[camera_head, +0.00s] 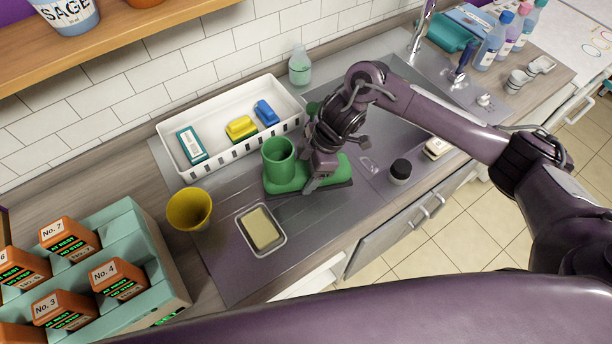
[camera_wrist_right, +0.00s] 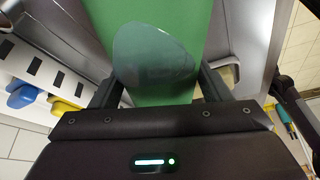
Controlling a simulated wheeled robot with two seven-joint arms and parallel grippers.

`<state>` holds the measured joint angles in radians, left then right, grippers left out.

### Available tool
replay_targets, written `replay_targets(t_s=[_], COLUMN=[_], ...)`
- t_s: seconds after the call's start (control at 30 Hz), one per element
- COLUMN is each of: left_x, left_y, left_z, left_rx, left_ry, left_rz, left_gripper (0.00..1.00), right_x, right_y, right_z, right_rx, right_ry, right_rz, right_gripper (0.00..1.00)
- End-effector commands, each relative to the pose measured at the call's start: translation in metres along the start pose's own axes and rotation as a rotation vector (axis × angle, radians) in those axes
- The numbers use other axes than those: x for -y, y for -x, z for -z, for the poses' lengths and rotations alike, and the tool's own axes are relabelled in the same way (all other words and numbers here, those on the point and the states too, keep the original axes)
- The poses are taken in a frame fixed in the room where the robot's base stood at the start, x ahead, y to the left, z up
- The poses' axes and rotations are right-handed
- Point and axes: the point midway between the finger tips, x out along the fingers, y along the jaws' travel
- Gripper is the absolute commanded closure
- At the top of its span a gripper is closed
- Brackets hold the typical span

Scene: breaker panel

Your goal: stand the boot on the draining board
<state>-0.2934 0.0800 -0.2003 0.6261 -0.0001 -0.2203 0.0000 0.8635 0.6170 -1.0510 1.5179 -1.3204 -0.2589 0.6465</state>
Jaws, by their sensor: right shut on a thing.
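The green boot (camera_head: 279,162) is upright over the ridged grey draining board (camera_head: 225,258), its open shaft at the left and its foot pointing right. A dark sole shows along its lower edge. I cannot tell whether the sole touches the board. My right gripper (camera_head: 318,182) is shut on the boot's foot from above. In the right wrist view the boot (camera_wrist_right: 150,25) fills the space between the two dark fingers (camera_wrist_right: 158,90), with a grey-green oval patch on it. My left gripper is not in view.
A white basket (camera_head: 172,140) with a sponge and brushes stands behind. A yellow cup (camera_head: 189,209) and a soap dish (camera_head: 262,230) are at the left. A soap bottle (camera_head: 299,68) stands by the wall.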

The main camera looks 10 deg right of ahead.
Motion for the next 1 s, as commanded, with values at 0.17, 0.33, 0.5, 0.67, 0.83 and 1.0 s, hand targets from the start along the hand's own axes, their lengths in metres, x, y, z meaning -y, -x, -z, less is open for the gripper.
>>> replay_targets(t_s=[0.17,0.33,0.5,0.67,0.83,1.0], left_x=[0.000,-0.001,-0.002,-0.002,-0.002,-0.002], left_y=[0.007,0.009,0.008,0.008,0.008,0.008], left_z=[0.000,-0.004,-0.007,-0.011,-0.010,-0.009], left_rx=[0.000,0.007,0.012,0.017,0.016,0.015], left_ry=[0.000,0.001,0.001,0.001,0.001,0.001], left_rz=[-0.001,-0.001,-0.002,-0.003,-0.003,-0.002], left_gripper=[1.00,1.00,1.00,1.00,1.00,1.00], right_x=[0.001,-0.001,0.001,0.003,0.002,0.001], right_y=[-0.021,-0.037,-0.041,-0.042,-0.041,-0.040], right_z=[-0.008,-0.015,-0.018,-0.020,-0.018,-0.017], right_rx=[-0.001,0.000,0.005,0.008,0.004,0.003], right_ry=[-0.003,-0.003,-0.002,-0.002,-0.002,-0.001], right_rz=[0.002,-0.002,0.000,0.005,0.002,0.001], right_gripper=[0.76,0.77,0.83,0.15,0.07,0.07])
